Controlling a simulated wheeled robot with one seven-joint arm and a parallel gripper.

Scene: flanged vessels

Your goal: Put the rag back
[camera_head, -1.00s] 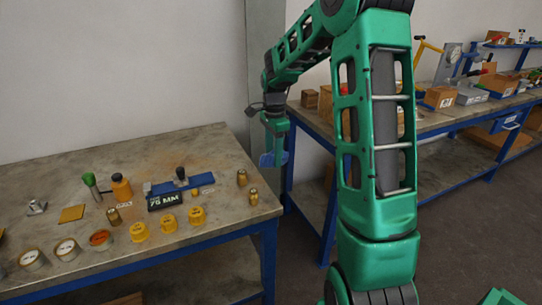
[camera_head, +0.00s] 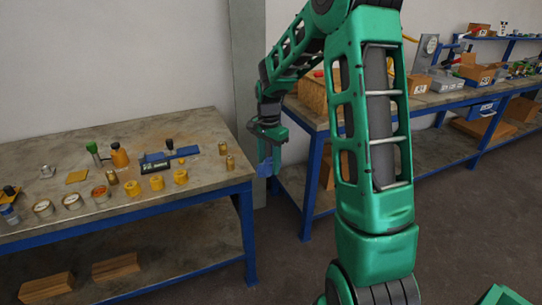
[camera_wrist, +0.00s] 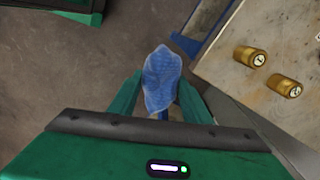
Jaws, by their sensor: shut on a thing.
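My gripper (camera_wrist: 160,98) is shut on a blue rag (camera_wrist: 161,78), which sits between the two green fingers in the wrist view. In the head view my gripper (camera_head: 268,152) points down, with the rag (camera_head: 265,168) hanging at its tip. It is in the gap between the left table (camera_head: 205,133) and the right bench (camera_head: 310,122). The rag is clear of both tabletops, with floor below it in the wrist view.
The right bench holds wooden boxes (camera_head: 313,94) and grey boxes. A grey post (camera_head: 247,90) stands behind the gap.

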